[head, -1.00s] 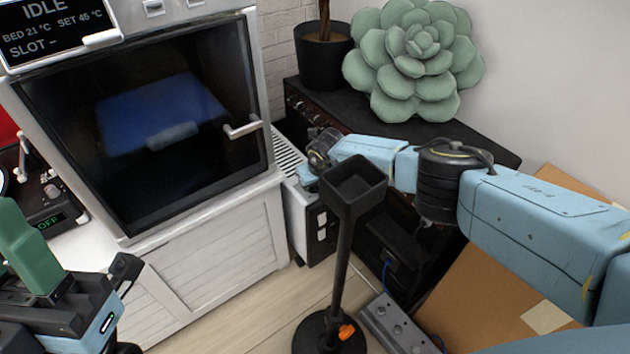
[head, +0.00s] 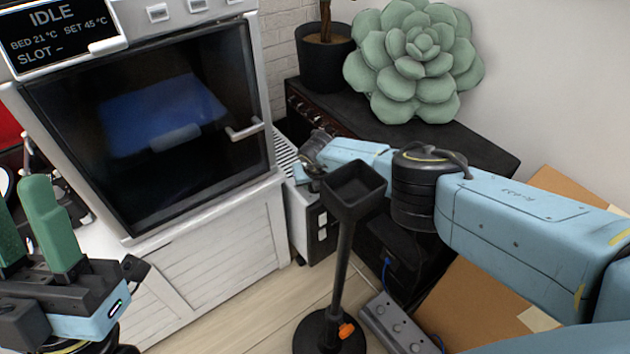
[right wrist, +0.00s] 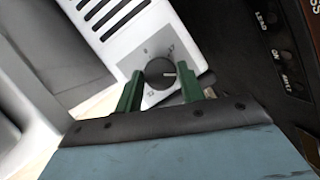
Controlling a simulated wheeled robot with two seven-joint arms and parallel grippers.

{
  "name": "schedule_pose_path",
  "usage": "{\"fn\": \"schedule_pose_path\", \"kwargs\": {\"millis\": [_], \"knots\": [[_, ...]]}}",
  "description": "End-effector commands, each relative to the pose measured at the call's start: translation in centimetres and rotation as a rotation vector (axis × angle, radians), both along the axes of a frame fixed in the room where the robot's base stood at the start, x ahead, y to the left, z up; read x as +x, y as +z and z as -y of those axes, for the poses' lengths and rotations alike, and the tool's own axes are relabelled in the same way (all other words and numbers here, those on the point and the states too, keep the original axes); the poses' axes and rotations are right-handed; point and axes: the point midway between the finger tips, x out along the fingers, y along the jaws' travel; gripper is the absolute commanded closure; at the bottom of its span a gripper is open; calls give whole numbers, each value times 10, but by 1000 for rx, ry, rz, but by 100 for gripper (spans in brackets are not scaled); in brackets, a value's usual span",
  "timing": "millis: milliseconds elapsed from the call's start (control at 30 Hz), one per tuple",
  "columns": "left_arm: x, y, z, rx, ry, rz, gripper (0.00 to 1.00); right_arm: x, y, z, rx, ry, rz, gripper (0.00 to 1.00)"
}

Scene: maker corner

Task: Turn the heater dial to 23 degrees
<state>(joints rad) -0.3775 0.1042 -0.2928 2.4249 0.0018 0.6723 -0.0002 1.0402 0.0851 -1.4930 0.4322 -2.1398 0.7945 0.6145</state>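The heater (head: 299,222) is a white box with a slatted top, between the white cabinet and the black unit in the head view. Its round dark dial (right wrist: 160,74) shows in the right wrist view, with a pale pointer mark toward the right and small numbers around it, too blurred to read surely. My right gripper (right wrist: 161,76) is open, with one green finger on each side of the dial; I cannot tell whether they touch it. In the head view its fingers are hidden at the arm's end. My left gripper (head: 20,196) is open and empty at the left edge.
A printer-like machine (head: 271,150) with a dark glass door and handle stands left of the heater. A black square tray on a stand (head: 341,240) rises in front of my right arm. A succulent cushion (head: 415,60) and plant pot (head: 323,62) sit on the black unit. A power strip (head: 392,325) lies below.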

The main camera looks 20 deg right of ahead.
Motion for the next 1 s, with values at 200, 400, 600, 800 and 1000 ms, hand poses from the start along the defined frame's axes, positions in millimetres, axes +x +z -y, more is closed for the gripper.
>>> {"fn": "schedule_pose_path", "kwargs": {"millis": [200,400,600,800,1000], "knots": [[0,0,0,0,0,1,64,0,0,0,0,0,-1,42],[0,0,0,0,-1,0,64,0,0,0,1,0,0,42],[9,2,2,21,-1,-68,64,-2,5,0,0,0,0,42],[31,0,8,74,0,-246,64,-6,17,-1,1,1,-1,42],[50,-10,14,135,-1,-446,64,-10,28,-2,1,1,0,42]]}}
